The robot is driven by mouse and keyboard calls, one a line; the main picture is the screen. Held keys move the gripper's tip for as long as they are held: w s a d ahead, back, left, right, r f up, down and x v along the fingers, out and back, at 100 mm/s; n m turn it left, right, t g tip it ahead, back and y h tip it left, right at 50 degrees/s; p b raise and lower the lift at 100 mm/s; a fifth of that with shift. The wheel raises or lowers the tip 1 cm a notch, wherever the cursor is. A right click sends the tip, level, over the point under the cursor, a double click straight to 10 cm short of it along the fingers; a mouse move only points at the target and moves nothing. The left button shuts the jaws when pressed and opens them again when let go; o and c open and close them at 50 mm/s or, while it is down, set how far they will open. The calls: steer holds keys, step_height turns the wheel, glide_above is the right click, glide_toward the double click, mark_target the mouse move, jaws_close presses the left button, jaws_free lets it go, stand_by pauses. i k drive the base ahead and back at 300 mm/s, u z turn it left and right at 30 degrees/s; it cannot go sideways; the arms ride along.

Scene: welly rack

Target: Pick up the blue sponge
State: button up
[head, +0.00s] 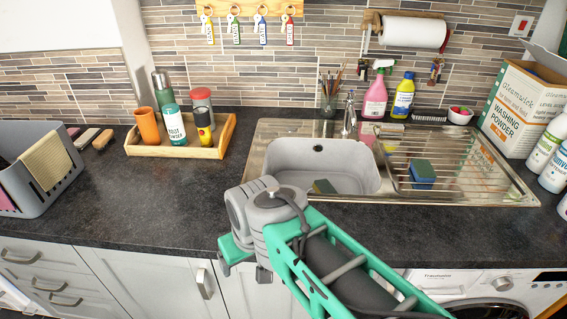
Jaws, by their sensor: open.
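The blue sponge (422,175) has a dark green top. It sits on the ribbed metal draining board (470,178), right of the sink basin. My gripper (243,268) is in front of the counter's front edge, left of and well apart from the blue sponge. Its jaws point down and are open, with nothing seen between them; my own wrist partly hides them.
A tap (349,115) stands behind the basin. A washing powder box (520,105) and white bottles are at the right. A wooden tray (213,150) holds bottles and cups. The dark counter (130,205) is clear at front left.

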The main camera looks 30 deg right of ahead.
mark_target(423, 172)
steer(key=u, duration=0.6)
steer(key=k, duration=0.75)
steer(key=z, duration=0.8)
steer(key=i, duration=0.45)
steer(key=u, duration=0.1)
